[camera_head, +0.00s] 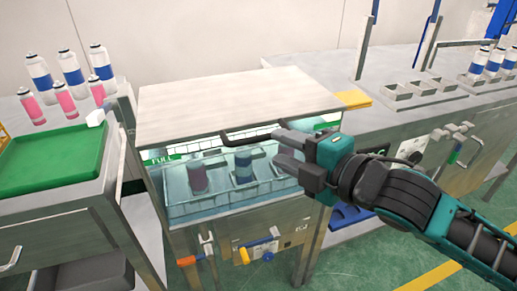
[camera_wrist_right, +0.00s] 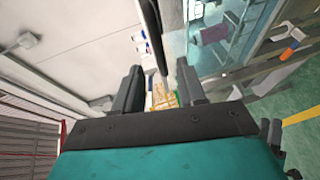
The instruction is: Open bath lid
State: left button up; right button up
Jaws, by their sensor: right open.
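The bath lid (camera_head: 225,100) is a broad pale panel over the top of the bath (camera_head: 175,213). A dark bar handle (camera_head: 240,136) runs along its front edge. My right gripper (camera_head: 282,150) is open at the right end of this handle, with its fingers pointing left. In the right wrist view, a dark bar (camera_wrist_right: 152,42) runs between and beyond the open fingers (camera_wrist_right: 158,84); I cannot tell whether they touch it. Below the lid's front edge, a clear basket with cans (camera_head: 243,166) shows in the bath. My left gripper is not in view.
Colored valve handles (camera_head: 262,250) stick out from the bath's front. A green tray (camera_head: 55,155) lies on the left bench, with several cans behind it. The right bench (camera_head: 385,115) holds small metal holders and more cans. Pipes and taps (camera_head: 460,140) project from its front.

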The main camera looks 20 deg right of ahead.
aim_at(261, 140)
jog(key=shift+b+x, duration=0.85)
jog(key=shift+x, duration=2.75)
jog(key=shift+c, duration=0.4)
grip_shut()
